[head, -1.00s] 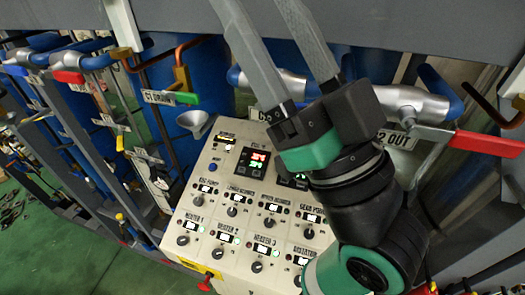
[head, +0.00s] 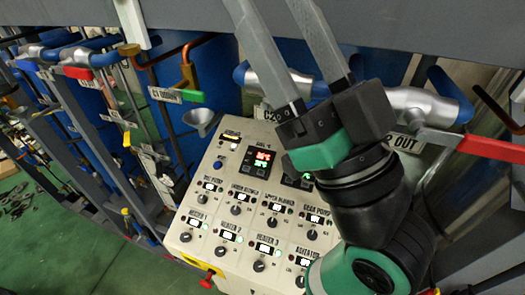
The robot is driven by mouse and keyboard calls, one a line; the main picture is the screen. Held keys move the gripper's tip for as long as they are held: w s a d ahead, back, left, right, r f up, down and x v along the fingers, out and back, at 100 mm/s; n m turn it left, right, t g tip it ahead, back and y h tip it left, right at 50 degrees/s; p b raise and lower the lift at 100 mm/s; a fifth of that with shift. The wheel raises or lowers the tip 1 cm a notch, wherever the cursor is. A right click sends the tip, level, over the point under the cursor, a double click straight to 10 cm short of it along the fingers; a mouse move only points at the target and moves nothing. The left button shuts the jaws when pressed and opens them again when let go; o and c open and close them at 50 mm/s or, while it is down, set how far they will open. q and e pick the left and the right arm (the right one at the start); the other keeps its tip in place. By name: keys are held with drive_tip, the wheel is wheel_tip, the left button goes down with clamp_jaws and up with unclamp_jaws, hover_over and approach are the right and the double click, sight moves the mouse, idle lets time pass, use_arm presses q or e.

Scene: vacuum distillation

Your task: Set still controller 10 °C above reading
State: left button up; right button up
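The control panel (head: 190,235) is a tilted cream box with labelled knobs, switches and small displays. Near its top is a black controller (head: 257,165) with a red number above a green one. The digits are too blurred to read surely, and small buttons sit below them. A second dark controller (head: 297,181) is partly hidden behind my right gripper. My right gripper (head: 272,30) is in front of the panel's upper right, its two long grey fingers pointing up, apart and empty. The fingertips run out of the top of the picture. My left gripper is not in view.
A red valve handle (head: 488,147) is at the right. Blue-handled pipes and a metal funnel (head: 201,120) stand behind the panel. A grey beam (head: 400,32) crosses the top. A red knob (head: 207,280) sticks out at the panel's lower front.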

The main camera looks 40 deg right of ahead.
idle(0.7)
clamp_jaws()
idle(1.3)
